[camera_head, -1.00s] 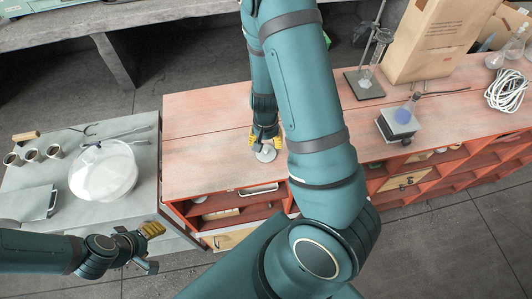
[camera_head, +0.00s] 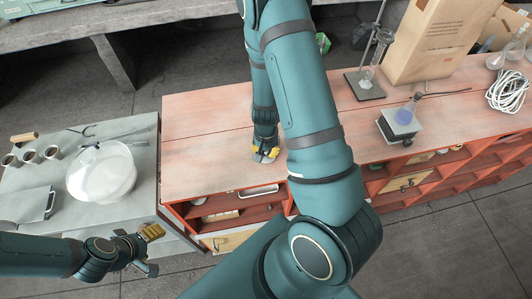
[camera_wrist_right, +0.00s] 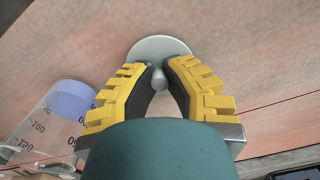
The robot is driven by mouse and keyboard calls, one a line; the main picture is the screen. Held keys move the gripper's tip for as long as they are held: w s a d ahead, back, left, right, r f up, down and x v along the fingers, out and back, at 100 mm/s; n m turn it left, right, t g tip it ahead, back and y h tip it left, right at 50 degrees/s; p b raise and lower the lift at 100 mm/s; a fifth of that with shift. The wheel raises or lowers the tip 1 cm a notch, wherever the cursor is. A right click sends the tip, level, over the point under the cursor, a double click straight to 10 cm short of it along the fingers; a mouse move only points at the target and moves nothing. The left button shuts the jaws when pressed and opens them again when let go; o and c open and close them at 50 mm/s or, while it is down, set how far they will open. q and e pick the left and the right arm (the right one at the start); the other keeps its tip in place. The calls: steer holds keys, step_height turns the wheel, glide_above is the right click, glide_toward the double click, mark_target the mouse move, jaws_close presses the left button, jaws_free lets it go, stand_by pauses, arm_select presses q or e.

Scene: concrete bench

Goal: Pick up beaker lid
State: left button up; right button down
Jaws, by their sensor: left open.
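The beaker lid (camera_wrist_right: 160,47), a pale round disc with a small knob, lies on the reddish bench top in the right wrist view. In the head view the lid (camera_head: 260,159) is mostly covered by my right gripper (camera_head: 266,153). In the wrist view my right gripper (camera_wrist_right: 160,70) has its yellow-backed fingers on either side of the knob, close to it; whether they press on it is unclear. A clear graduated beaker (camera_wrist_right: 42,128) with bluish contents shows left of the fingers. My left gripper (camera_head: 152,248) is open and empty, in front of the grey table.
A glass dish (camera_head: 101,172) and several small cups (camera_head: 30,156) stand on the grey table (camera_head: 130,212). On the reddish bench (camera_head: 205,140), a stand (camera_head: 366,84), paper bag (camera_head: 430,45), small device (camera_head: 398,125) and white cable (camera_head: 508,91) lie right of my arm.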

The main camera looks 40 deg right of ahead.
step_height(320, 180, up, 8)
steer(key=shift+r+p, duration=0.1)
steer(key=shift+p, duration=1)
arm_select(q)
steer(key=shift+r, duration=1.1)
arm_select(e)
steer(key=shift+r, duration=2.4)
